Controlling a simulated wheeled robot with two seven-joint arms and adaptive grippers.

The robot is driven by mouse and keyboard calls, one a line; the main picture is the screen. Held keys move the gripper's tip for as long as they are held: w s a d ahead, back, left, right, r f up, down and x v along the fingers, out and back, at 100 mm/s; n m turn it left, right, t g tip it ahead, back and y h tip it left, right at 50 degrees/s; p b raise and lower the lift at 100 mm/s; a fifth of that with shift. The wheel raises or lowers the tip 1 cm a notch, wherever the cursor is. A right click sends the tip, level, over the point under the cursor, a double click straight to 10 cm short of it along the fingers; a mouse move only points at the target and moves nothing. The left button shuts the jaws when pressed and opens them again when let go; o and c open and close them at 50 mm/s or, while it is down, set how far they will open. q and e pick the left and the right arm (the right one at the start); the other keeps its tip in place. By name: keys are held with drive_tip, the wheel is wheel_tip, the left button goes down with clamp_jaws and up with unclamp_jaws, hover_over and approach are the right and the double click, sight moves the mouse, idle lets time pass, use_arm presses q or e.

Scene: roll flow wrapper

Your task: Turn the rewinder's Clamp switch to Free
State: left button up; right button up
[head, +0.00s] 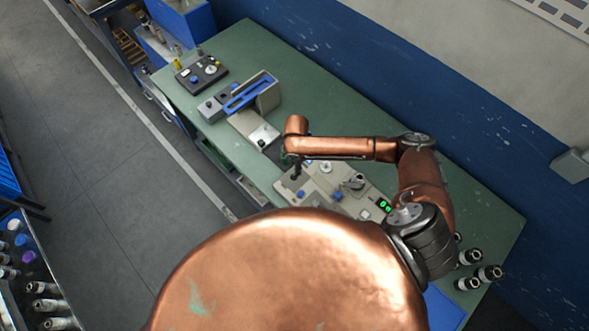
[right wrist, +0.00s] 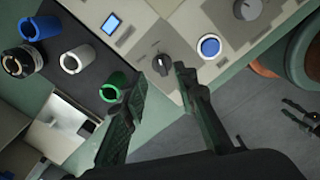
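In the right wrist view a small black rotary switch (right wrist: 162,64) sits on the beige machine panel (right wrist: 188,22). Its label is too small to read. My right gripper (right wrist: 163,80) is open, with its two dark fingers spread and their tips near the switch, one on either side below it. I cannot tell whether they touch the panel. In the head view my right gripper (head: 293,173) points down at the left end of the beige panel (head: 318,187) and hides the switch.
Green (right wrist: 113,87), white (right wrist: 76,60) and blue (right wrist: 40,28) cores stand beside the panel.

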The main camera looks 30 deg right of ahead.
wheel_tip(320, 180, down, 6)
drive_tip(key=shift+r, duration=0.1)
idle(0.4)
clamp_jaws()
